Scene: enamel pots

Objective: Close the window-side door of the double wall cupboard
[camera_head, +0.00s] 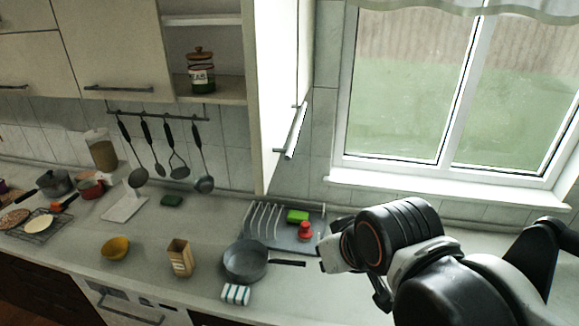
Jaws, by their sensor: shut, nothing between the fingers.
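The double wall cupboard's window-side door (281,90) stands wide open, swung out toward me. It shows a narrow cream edge and a bright outer face, with a bar handle (294,132) facing the window. The open side of the cupboard shows its shelf (222,91) with a labelled jar (201,72) on it. The other door (112,45) is shut. My gripper (328,262) is at the end of my arm at the lower right, below and right of the open door and apart from it. It is shut and empty; its fingers are barely visible.
The window (445,95) and its sill (440,188) are right of the door. Below, the counter (205,222) holds a dish rack (268,222), a pan (246,261), a carton (180,257) and a yellow bowl (115,248). Utensils (159,150) hang under the cupboard. The air between door and window is clear.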

